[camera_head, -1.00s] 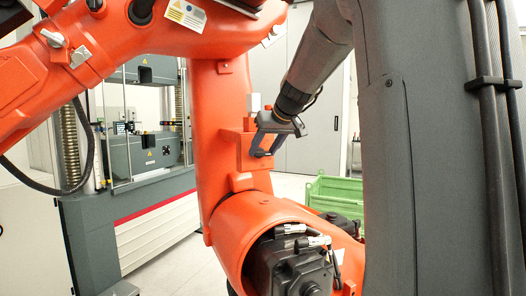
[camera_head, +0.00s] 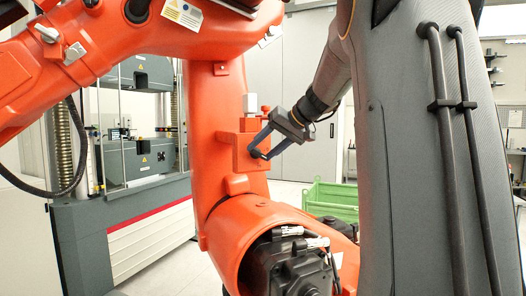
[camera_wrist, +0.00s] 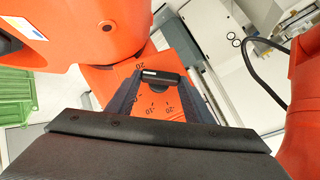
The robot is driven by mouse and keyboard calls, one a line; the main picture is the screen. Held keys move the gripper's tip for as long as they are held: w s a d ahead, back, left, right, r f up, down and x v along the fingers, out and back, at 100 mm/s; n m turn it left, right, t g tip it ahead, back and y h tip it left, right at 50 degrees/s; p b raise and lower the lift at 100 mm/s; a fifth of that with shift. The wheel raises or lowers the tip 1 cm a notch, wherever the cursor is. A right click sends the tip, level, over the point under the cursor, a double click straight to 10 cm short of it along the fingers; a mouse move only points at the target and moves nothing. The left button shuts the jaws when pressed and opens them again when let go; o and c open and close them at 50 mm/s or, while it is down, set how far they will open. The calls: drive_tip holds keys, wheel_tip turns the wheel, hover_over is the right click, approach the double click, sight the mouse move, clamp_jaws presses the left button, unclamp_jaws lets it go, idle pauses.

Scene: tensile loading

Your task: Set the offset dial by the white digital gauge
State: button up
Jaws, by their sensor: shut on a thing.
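The offset dial is a black knob (camera_wrist: 160,76) with a white mark, on an orange plate (camera_wrist: 160,103) printed with dark scale numbers, including -10 and -20. In the head view the dark dial (camera_head: 256,153) sits on the face of an orange box on the orange robot. My gripper (camera_wrist: 159,82) is shut on the dial, one finger on each side. In the head view my gripper (camera_head: 263,147) reaches the dial from the upper right, tilted. A small whitish block (camera_head: 250,103) stands on top of the orange box. I cannot tell if it is the gauge, and no reading is legible.
The big orange robot arm (camera_head: 213,130) stands close around my gripper. A grey testing machine (camera_head: 125,215) is at the left. A green crate (camera_head: 333,195) lies on the floor behind, and also shows in the wrist view (camera_wrist: 15,95). Grey cabinets stand at the back.

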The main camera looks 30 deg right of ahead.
drive_tip(key=o, duration=1)
drive_tip(key=shift+o, duration=0.2)
drive_tip(key=b+v, duration=0.1)
drive_tip(key=v, duration=0.6)
drive_tip(key=shift+s+r, duration=0.25)
drive_tip(key=shift+s, duration=0.05)
